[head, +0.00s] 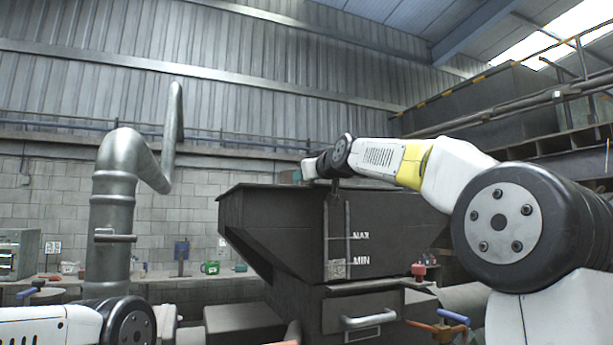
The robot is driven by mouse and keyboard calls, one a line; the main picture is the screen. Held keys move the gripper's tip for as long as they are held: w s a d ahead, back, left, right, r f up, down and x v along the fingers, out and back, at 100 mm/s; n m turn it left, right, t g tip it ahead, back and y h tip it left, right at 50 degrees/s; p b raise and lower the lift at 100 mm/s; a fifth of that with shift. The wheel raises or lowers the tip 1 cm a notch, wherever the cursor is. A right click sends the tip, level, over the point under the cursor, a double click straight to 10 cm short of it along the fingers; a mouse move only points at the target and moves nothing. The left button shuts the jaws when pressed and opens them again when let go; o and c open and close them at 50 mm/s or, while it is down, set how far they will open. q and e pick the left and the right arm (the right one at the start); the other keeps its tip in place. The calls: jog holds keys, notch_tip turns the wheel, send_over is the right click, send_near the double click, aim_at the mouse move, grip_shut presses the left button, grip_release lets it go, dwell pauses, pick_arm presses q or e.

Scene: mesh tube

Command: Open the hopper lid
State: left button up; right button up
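The hopper (285,232) is a large dark metal bin in the middle of the head view, with a sloped left side and MAX and MIN marks on its front. Its top is seen nearly edge-on, so I cannot tell the lid from the rim or how far the lid is open. My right arm reaches in from the right over the hopper top. Its far end (318,168) is dark and small above the top edge; the fingers are not clear, and contact cannot be told. My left arm is low at the bottom left, with its gripper out of view.
A handle (368,319) sits on the front below the hopper. Blue-handled (453,316) and red-topped (418,269) fittings are to its right. A thick metal pipe (112,225) stands at left. A workbench with small items (210,267) runs along the back wall.

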grip_shut()
dwell(1.2)
